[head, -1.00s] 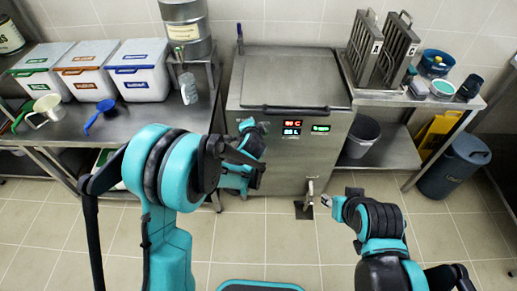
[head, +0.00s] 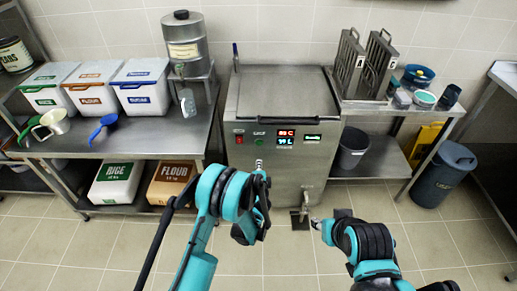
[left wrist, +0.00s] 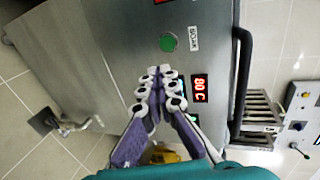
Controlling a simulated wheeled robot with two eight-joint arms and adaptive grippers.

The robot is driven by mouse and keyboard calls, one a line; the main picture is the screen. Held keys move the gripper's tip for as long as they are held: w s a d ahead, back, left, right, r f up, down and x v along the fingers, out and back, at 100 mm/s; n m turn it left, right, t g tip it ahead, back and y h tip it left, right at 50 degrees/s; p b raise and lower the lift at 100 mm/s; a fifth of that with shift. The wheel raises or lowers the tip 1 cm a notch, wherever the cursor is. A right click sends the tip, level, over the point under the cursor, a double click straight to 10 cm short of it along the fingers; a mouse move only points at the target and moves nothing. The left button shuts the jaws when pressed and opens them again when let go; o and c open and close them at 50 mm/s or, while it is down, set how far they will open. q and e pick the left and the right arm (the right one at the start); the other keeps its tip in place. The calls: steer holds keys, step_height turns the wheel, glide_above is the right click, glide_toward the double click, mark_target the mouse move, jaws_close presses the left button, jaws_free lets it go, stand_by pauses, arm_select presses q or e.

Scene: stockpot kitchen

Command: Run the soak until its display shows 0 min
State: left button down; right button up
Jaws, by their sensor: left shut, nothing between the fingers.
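The steel soak tank (head: 280,100) stands against the wall with its lid down. Its front carries a red switch (head: 239,133), a green button (head: 258,133), red displays (head: 287,138) and a small green display (head: 312,137) whose text is too small to read. In the left wrist view the green button (left wrist: 167,43) sits beside a SOAK label (left wrist: 194,39), and a red display (left wrist: 199,88) appears to read 80 C. My left gripper (head: 259,163) is shut and empty, just below the button and apart from it. My right gripper (head: 316,224) hangs low near the drain valve (head: 304,208); its fingers are unclear.
A left bench (head: 150,138) holds lidded bins, scoops and a steel dispenser (head: 187,45). A right shelf (head: 385,106) holds upright metal filters (head: 365,65) and small tubs. A grey bucket (head: 353,148) and blue bin (head: 445,175) stand right. The floor in front is clear.

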arm_select(q)
steer(key=b, duration=0.4)
glide_toward(259, 143)
steer(key=x, duration=0.5)
steer(key=shift+w+f, duration=0.15)
steer(key=shift+f, duration=0.35)
steer(key=shift+w+r+b, duration=0.1)
steer(key=shift+w+b, duration=0.25)
steer(key=shift+w, duration=0.25)
steer(key=shift+r, duration=0.1)
